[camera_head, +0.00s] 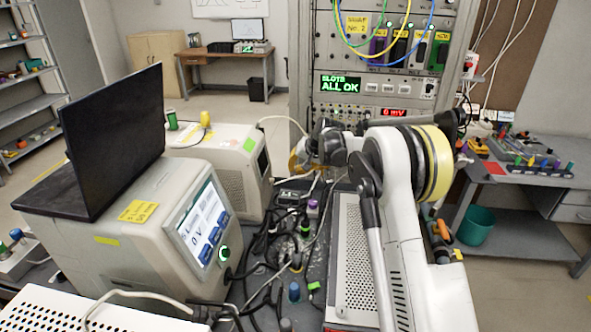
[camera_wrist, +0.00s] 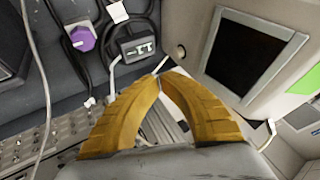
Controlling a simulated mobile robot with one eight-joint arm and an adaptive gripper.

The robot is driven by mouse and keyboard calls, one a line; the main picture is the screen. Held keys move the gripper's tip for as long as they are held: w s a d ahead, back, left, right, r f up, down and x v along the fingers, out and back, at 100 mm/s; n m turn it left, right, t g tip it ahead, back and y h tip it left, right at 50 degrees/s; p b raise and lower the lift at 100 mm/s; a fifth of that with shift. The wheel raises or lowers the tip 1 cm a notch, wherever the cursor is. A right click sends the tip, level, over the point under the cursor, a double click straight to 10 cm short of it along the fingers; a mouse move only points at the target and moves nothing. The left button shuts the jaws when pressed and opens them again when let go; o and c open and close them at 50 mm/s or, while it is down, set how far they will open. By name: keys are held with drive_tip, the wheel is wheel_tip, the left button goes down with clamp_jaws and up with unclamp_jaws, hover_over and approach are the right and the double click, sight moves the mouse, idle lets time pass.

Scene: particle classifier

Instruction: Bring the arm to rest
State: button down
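My white arm (camera_head: 400,230) with black and yellow bands reaches up from the lower right in the head view and bends left over the bench. My gripper (camera_head: 295,160) is at its far end, small and partly hidden there, near the side of a beige instrument. In the wrist view my gripper (camera_wrist: 160,76) has two curved yellow fingers whose tips come together. I see nothing held between them. The fingers are above the bench, below a black box with a small display (camera_wrist: 138,48) and beside a beige case with a dark square panel (camera_wrist: 246,55).
A beige instrument with a screen (camera_head: 150,235) and a black laptop (camera_head: 115,135) stand at left. A second beige instrument (camera_head: 225,155) is behind it. A rack showing "SLOTS ALL OK" (camera_head: 341,84) stands at back. Cables (camera_head: 265,240) clutter the middle. A side bench (camera_head: 515,178) is right.

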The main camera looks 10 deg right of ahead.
drive_tip(key=s+a+r+n+h, duration=0.1)
drive_tip(key=s+a+r, duration=0.1)
drive_tip(key=s+r, duration=0.9)
drive_tip(key=s+a+r+n+h, duration=0.1)
drive_tip(key=s+r, duration=0.5)
drive_tip(key=s, duration=0.8)
drive_tip(key=s+f+n, duration=0.1)
drive_tip(key=s+f, duration=0.2)
drive_tip(key=s, duration=1)
drive_tip(key=s+f+h, duration=0.1)
drive_tip(key=s+f, duration=0.2)
drive_tip(key=s, duration=0.9)
drive_tip(key=shift+s+d+n+t, duration=0.15)
drive_tip(key=shift+s+n+t, duration=0.2)
drive_tip(key=shift+n+t, duration=0.05)
